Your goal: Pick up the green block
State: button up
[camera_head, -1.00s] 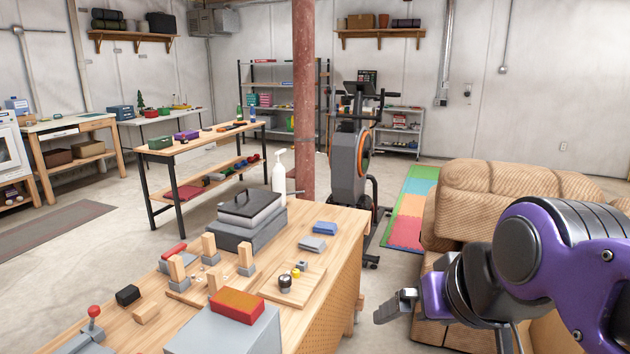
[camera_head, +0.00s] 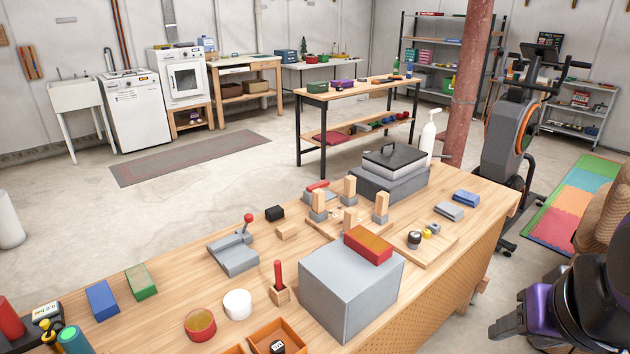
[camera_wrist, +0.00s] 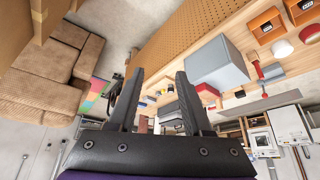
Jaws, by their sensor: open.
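The green block (camera_head: 141,281) lies on the wooden workbench (camera_head: 190,275) at the lower left in the head view, next to a blue block (camera_head: 102,300). I cannot make out the green block in the wrist view. My gripper (camera_head: 505,326) is at the lower right in the head view, off the bench's right side and far from the block. In the wrist view my gripper (camera_wrist: 158,80) shows two dark fingers spread apart, with nothing between them.
A large grey box (camera_head: 350,290) with a red block (camera_head: 368,245) on top stands between my gripper and the green block. A grey fixture (camera_head: 233,252), a white round piece (camera_head: 237,303) and an orange tray (camera_head: 275,335) are also on the bench. Bare wood surrounds the green block's right side.

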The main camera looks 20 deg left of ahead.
aim_at(140, 281)
jog(key=u, duration=2.1)
